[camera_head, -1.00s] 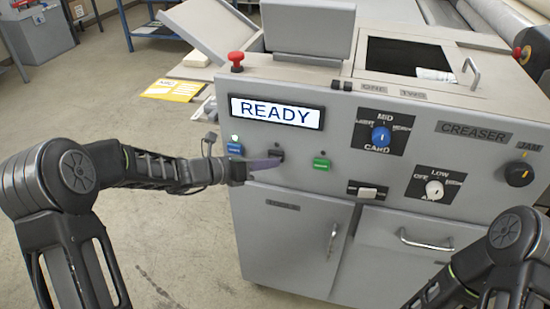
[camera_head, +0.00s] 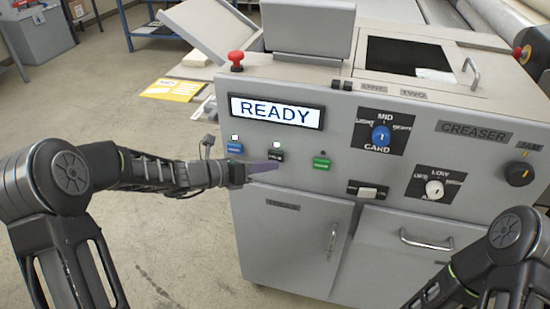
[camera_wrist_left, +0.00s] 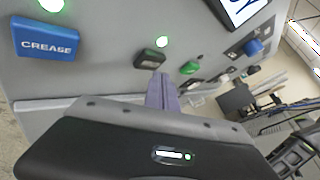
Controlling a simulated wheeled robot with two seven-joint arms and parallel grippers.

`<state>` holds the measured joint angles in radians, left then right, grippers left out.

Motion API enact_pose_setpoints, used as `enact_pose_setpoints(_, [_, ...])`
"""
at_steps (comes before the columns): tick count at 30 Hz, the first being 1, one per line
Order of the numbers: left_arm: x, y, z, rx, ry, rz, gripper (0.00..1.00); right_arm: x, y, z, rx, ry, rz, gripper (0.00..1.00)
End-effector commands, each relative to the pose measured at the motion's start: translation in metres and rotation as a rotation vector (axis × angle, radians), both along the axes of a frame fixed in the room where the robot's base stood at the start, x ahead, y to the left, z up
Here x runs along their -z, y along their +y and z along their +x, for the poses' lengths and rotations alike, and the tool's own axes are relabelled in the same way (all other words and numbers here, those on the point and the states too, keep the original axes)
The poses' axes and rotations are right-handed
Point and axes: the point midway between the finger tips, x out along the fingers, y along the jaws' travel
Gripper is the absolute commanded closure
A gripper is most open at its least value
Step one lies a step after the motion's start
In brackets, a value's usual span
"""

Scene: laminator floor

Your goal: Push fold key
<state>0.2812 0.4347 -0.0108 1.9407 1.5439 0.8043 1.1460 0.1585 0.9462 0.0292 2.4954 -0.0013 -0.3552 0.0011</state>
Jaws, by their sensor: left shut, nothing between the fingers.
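A black key (camera_head: 275,155) sits on the machine's grey front panel, between a blue key (camera_head: 235,148) and a green key (camera_head: 321,163). The black key also shows in the left wrist view (camera_wrist_left: 150,58); I cannot read its lettering. The lamp (camera_head: 277,145) above it is lit, as is the lamp (camera_head: 235,138) above the blue key, which reads CREASE in the left wrist view (camera_wrist_left: 45,38). My left gripper (camera_head: 271,166) is shut and empty, its purple fingertips just below the black key, seemingly a little apart from it. My right gripper is out of view.
The display (camera_head: 276,111) reads READY. A red stop button (camera_head: 236,60) stands on top of the machine. A blue knob (camera_head: 381,136), a white knob (camera_head: 434,188) and a black knob (camera_head: 519,173) are farther right. Open floor lies left of the cabinet.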

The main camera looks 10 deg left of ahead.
Motion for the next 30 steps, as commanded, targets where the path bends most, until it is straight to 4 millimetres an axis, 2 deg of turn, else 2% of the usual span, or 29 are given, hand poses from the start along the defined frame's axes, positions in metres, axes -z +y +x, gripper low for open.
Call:
enact_pose_setpoints(8, [0.000, 0.001, -0.004, -0.001, 0.000, 0.001, 1.00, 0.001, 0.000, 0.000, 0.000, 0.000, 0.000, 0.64])
enact_pose_setpoints(23, [0.000, 0.004, -0.054, -0.001, 0.000, 0.001, 1.00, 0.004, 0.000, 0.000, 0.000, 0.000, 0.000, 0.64])
enact_pose_setpoints(30, [0.000, 0.004, -0.060, 0.000, 0.000, 0.000, 1.00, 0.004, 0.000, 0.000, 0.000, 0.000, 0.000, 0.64])
